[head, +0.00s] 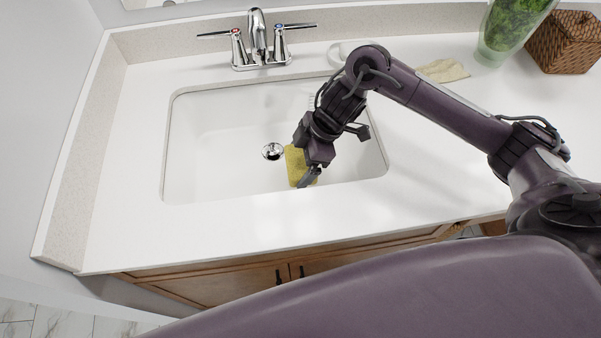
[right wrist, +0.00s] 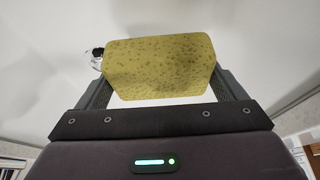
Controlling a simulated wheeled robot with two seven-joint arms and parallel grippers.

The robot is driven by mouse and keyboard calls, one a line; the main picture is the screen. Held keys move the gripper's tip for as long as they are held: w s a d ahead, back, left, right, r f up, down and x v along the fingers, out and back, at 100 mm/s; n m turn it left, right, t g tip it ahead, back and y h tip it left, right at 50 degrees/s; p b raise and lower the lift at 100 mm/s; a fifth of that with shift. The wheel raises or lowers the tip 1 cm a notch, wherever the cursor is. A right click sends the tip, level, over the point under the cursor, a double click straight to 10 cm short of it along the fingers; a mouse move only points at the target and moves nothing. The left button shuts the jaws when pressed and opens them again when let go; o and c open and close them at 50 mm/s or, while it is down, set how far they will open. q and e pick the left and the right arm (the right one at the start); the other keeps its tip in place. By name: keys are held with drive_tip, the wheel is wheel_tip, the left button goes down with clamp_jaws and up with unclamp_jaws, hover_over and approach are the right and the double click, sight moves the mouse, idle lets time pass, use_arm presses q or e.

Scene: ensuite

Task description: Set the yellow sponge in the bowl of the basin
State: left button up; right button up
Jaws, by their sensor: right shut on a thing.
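The yellow sponge (head: 295,165) is over the right part of the white basin bowl (head: 215,150) in the head view. My right gripper (head: 306,168) is shut on it and reaches into the bowl from the right. In the right wrist view the sponge (right wrist: 160,68) sits between both fingers of the right gripper (right wrist: 163,88), with the white bowl behind it. I cannot tell whether the sponge touches the bowl's floor. The metal drain (head: 272,151) is just left of the sponge. My left gripper does not show.
A chrome faucet (head: 258,42) with two handles stands behind the basin. A folded beige cloth (head: 443,71), a green-filled glass vase (head: 508,30) and a woven brown box (head: 566,42) are at the back right. The counter (head: 130,150) left of the basin is clear.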

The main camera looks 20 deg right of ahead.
sight(301, 172)
drive_tip(key=shift+f, duration=0.7)
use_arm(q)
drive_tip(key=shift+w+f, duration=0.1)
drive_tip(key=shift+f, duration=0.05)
use_arm(e)
drive_tip(key=shift+f, duration=2.15)
drive_tip(key=shift+f, duration=0.1)
drive_tip(key=o, duration=0.6)
drive_tip(key=shift+r, duration=0.25)
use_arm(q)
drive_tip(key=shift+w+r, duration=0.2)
use_arm(e)
drive_tip(key=shift+v, duration=5.95)
